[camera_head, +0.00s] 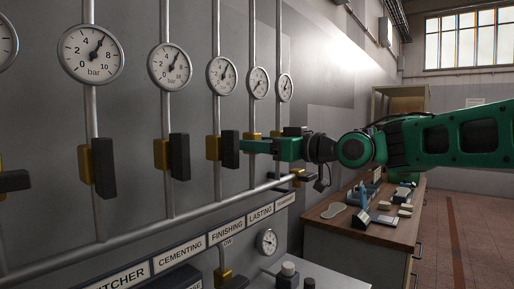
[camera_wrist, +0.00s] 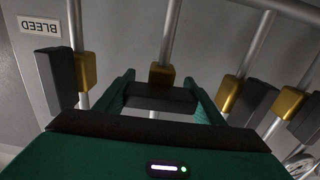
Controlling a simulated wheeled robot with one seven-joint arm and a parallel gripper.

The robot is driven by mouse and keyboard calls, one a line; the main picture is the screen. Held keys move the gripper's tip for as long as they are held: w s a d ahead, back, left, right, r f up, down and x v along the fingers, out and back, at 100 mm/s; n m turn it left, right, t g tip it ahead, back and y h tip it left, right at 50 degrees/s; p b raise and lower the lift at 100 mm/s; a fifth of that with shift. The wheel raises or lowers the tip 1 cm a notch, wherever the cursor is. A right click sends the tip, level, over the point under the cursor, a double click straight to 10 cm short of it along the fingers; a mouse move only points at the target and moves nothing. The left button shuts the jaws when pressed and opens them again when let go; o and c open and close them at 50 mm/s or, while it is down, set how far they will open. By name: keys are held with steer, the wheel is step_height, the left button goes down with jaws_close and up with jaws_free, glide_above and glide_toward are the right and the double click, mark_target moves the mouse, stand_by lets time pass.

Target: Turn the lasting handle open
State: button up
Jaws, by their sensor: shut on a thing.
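The lasting handle (camera_wrist: 160,97) is a dark bar in front of a brass valve block (camera_wrist: 161,74) on a vertical pipe. In the wrist view it lies between my two green fingers and appears to run across the pipe. My gripper (camera_wrist: 163,96) is shut on it. In the head view my gripper (camera_head: 270,146) reaches in from the right at the valve row and mostly hides this handle. The LASTING label (camera_head: 260,214) is on the strip below.
Neighbouring dark handles stand close: the finishing handle (camera_head: 230,149) to the left and another (camera_head: 295,131) to the right. Gauges hang above and a sloping pipe (camera_head: 150,222) runs below. A workbench (camera_head: 345,228) with small items stands at the right.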

steer(key=shift+w, duration=0.1)
steer(key=shift+n, duration=4.3)
steer(key=o, duration=1.1)
steer(key=shift+a, duration=0.1)
steer(key=shift+c, duration=0.2)
steer(key=v, duration=1.1)
